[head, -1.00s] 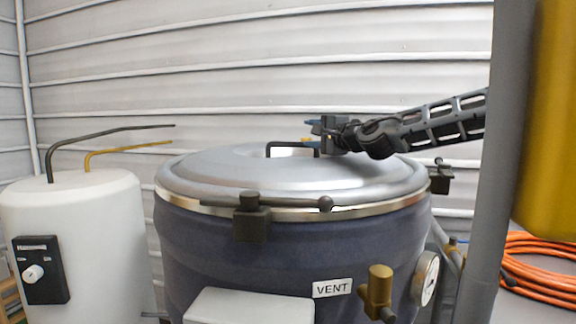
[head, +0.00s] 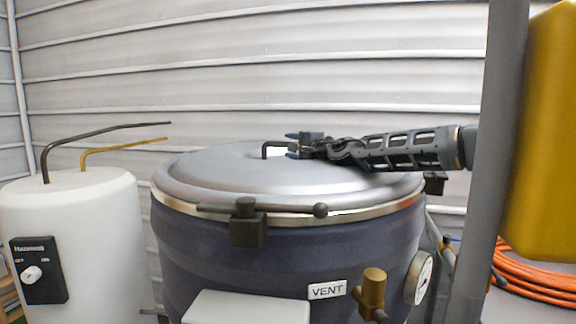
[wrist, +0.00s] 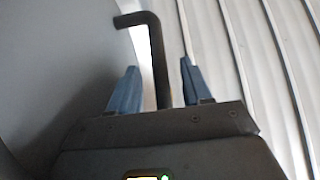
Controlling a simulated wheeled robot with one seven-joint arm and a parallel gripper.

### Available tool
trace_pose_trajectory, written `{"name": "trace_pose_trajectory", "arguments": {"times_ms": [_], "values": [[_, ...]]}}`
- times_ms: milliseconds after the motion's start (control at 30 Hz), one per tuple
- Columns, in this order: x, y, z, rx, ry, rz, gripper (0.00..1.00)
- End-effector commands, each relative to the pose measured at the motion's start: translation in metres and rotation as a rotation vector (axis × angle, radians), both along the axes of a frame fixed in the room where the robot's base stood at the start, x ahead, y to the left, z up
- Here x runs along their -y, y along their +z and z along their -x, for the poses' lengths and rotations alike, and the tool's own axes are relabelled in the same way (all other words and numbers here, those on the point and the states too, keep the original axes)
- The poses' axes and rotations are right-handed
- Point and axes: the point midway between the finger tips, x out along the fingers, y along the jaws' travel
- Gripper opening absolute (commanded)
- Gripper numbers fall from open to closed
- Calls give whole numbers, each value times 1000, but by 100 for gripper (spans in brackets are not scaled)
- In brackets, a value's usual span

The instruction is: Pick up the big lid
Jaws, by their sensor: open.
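The big lid (head: 225,180) is a round, domed grey metal lid lying on top of the dark blue vessel (head: 290,255). Its black bar handle (head: 267,147) stands up near the middle of the lid. In the wrist view the handle (wrist: 157,60) rises between the two blue fingers, with space showing on both sides. My gripper (head: 291,144) reaches in from the right, low over the lid at the handle. It also shows in the wrist view (wrist: 158,92), open around the handle. The handle's far end is partly hidden by my gripper in the head view.
A clamp (head: 248,222) with a ball-ended lever sits at the lid's front rim. A white cylinder (head: 75,240) with bent pipes stands at left. A gauge (head: 420,278) and brass valve (head: 373,290) stick out at the vessel's right. A corrugated wall (head: 300,70) is behind.

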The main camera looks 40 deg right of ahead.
Motion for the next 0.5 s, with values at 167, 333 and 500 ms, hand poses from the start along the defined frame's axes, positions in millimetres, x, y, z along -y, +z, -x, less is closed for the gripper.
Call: {"name": "trace_pose_trajectory", "arguments": {"times_ms": [167, 333, 500], "values": [[1, -1, -3, -1, -1, 0, 49], [1, -1, -3, -1, -1, 0, 45], [1, 0, -3, -1, -1, 0, 29]]}}
